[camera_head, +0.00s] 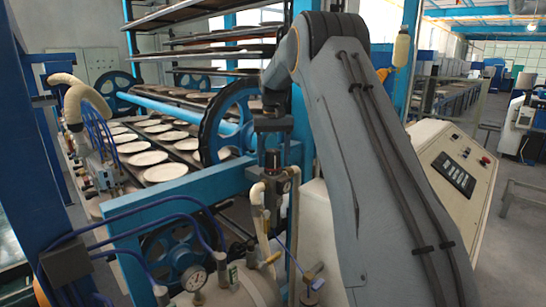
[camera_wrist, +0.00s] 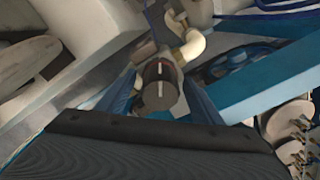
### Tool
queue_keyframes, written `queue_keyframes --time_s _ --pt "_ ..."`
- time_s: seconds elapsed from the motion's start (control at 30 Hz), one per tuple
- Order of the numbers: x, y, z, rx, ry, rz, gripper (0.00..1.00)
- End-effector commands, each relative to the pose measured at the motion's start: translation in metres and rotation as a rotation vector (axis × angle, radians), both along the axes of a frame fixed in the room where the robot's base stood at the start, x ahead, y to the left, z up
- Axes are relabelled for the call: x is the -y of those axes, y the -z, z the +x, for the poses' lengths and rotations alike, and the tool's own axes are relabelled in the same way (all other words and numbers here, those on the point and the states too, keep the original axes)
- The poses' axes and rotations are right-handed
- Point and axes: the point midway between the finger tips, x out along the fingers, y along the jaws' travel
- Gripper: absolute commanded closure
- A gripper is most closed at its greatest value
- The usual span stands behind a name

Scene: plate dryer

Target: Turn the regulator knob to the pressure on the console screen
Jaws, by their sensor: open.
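The regulator knob (camera_wrist: 158,92) is a dark round cap with a pale line across its face and a small red mark, in the middle of the wrist view. My gripper (camera_wrist: 161,78) is open, with one finger on each side of the knob; I cannot tell whether they touch it.
Pale pipes (camera_head: 257,196) and a round gauge (camera_head: 194,278) sit near the regulator, above a tank (camera_head: 250,290). Blue hoses (camera_head: 150,200) cross the left. A blue frame (camera_head: 150,208) and handwheel (camera_head: 228,125) stand close behind. Plates (camera_head: 165,171) lie on racks.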

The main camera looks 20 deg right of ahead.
Motion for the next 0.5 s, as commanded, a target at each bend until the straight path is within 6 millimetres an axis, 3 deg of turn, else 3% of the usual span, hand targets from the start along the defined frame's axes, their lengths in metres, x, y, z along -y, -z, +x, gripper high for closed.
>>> queue_keyframes --time_s 0.17,0.4,0.5 --pt "-0.0015 0.0004 0.0002 0.0 -0.001 0.0 0.4" --pt "-0.0015 0.0002 0.0002 0.0 -0.001 0.0 0.78" --pt "-0.0015 0.0001 0.0003 0.0 -0.001 0.0 0.81"
